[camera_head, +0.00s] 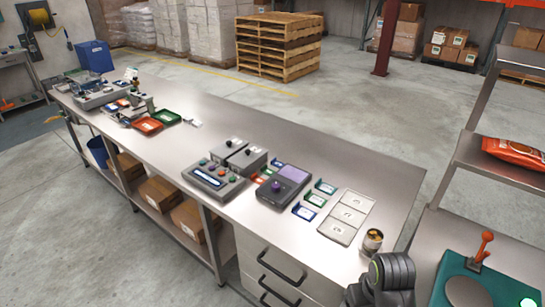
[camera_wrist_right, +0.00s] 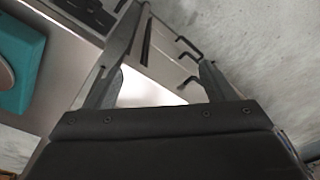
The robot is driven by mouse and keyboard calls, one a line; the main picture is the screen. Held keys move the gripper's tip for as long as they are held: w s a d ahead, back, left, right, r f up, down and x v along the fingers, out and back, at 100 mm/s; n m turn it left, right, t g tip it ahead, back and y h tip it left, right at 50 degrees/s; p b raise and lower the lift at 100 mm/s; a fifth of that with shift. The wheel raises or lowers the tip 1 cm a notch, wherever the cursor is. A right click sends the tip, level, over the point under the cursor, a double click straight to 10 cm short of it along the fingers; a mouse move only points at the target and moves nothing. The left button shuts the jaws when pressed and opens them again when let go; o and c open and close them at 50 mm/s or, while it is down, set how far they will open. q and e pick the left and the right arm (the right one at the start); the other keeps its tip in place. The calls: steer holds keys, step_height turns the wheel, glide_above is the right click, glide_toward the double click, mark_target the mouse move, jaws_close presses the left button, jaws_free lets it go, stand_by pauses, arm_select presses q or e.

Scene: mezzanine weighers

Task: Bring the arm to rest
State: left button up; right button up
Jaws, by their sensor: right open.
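My right gripper (camera_wrist_right: 157,88) shows in the right wrist view. Its two grey fingers are spread wide apart with nothing between them. Beyond the fingers are a drawer cabinet (camera_wrist_right: 177,73) with dark handles and the concrete floor. In the head view only a dark, rounded part of my arm shows at the bottom right, by the bench's near corner; no fingers show there. My left gripper is in neither view.
A long steel bench (camera_head: 330,148) carries a purple-topped scale (camera_head: 283,187), a grey control box (camera_head: 213,180), small coloured trays and a metal cup (camera_head: 373,240). A shelf unit (camera_head: 505,172) with a green mat (camera_head: 470,280) stands at right. Open floor lies behind the bench.

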steer(key=s+d+f+b, duration=0.2)
steer(key=s+f+b, duration=0.1)
steer(key=f, duration=0.9)
steer(key=s+d+f+m+b, duration=0.1)
steer(key=s+f+b, duration=0.1)
steer(key=f, duration=0.9)
steer(key=s+d+f+b, duration=0.2)
steer(key=s+f+b, duration=0.1)
steer(key=f, duration=0.9)
arm_select(q)
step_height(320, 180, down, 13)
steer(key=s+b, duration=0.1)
steer(key=b, duration=0.4)
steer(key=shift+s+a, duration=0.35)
arm_select(e)
steer(key=s+d+f, duration=0.2)
steer(key=s+f, duration=0.7)
steer(key=s, duration=0.3)
steer(key=s+d+f+m+h, duration=0.1)
steer(key=s+d+f, duration=0.1)
steer(key=s+f, duration=0.8)
steer(key=s, duration=0.3)
steer(key=shift+d, duration=0.2)
steer(key=shift+s, duration=0.1)
